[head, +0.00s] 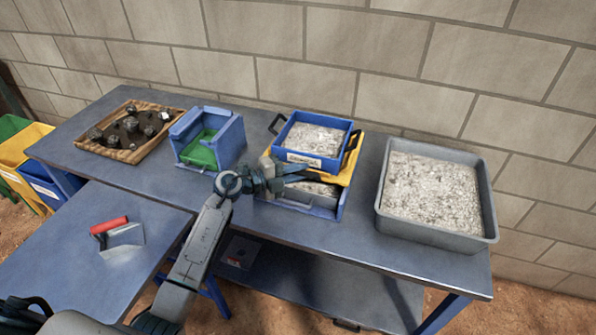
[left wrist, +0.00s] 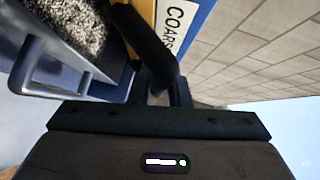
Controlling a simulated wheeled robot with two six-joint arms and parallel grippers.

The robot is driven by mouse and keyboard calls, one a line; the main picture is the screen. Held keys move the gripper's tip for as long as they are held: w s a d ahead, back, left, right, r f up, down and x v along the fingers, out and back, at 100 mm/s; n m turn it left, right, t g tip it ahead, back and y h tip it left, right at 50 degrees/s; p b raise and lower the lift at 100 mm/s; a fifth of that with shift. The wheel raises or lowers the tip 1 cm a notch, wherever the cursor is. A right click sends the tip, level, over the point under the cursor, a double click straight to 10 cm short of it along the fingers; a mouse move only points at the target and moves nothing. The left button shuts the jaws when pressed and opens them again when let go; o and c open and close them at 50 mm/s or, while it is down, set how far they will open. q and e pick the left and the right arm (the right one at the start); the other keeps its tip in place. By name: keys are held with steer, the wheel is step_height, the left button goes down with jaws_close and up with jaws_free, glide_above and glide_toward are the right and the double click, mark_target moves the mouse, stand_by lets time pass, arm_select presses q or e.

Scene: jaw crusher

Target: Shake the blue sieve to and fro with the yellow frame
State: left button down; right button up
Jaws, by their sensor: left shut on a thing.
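The blue sieve (head: 318,127), full of grey gravel, sits level on the yellow frame (head: 347,170), over a lower blue tray of gravel (head: 313,204). It has black side handles and a white front label, which reads "COARS…" in the left wrist view (left wrist: 174,25). My left gripper (head: 290,174) is at the front of this stack, below the label. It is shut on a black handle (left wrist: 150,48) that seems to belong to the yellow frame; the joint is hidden. My right gripper is not in view.
A large grey tray of gravel (head: 487,225) stands to the right. A blue box with a green inside (head: 232,138) and a wooden tray of rocks (head: 130,155) stand left. A red-handled scoop (head: 110,225) lies on the nearer table. A block wall is behind.

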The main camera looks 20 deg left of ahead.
arm_select(q)
steer(key=s+p, duration=0.3)
steer(key=s, duration=0.2)
steer(key=shift+s+a+p, duration=0.1)
steer(key=shift+s+p, duration=0.1)
steer(key=shift+p, duration=0.2)
steer(key=c, duration=1.5)
jaws_free()
steer(key=shift+o, duration=0.7)
steer(key=b+v, duration=0.3)
steer(key=v, duration=0.7)
steer(key=shift+s+a, duration=0.25)
steer(key=shift+a, duration=0.1)
